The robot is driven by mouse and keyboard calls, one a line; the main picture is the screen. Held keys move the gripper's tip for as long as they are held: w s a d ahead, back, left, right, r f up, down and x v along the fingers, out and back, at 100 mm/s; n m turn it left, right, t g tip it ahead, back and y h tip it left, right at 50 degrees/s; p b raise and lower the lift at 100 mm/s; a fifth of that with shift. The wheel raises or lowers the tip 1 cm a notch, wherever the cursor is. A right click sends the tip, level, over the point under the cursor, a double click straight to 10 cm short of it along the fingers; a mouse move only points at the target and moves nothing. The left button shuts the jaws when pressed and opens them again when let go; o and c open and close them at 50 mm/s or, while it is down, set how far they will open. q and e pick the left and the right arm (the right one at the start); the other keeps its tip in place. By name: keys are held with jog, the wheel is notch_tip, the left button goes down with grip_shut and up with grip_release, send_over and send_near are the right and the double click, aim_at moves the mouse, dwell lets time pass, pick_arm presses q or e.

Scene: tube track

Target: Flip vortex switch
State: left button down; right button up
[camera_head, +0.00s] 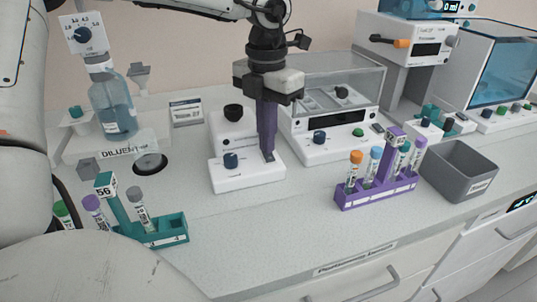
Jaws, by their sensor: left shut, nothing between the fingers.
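The vortex mixer is a white unit (226,177) with a black cup (234,112) on its raised back part and a dark blue knob (231,160) on its lower front. A small dark switch (269,157) sits at the right of the lower front. My left gripper (266,150) points straight down over the right side of the mixer, its purple fingers shut with nothing between them. The fingertips are right at the switch and partly cover it; I cannot tell whether they touch. The switch's position is not clear. My right gripper is not in view.
A white balance with a clear cover (330,80) stands close right of the mixer. A purple tube rack (376,192) and grey bin (461,168) are to the right. A teal rack (165,229) and the diluent bottle (113,108) are left. The front middle counter is clear.

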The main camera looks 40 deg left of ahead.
pick_arm(q)
jog(key=shift+f, duration=0.3)
jog(key=shift+s+r, duration=0.1)
jog(key=shift+r+p, duration=2.1)
jog(key=shift+r, duration=1.35)
jog(key=shift+f, duration=0.1)
notch_tip(320, 180, down, 7)
jog(key=b, duration=0.4)
jog(key=shift+b, duration=0.4)
jog(key=shift+r, duration=0.2)
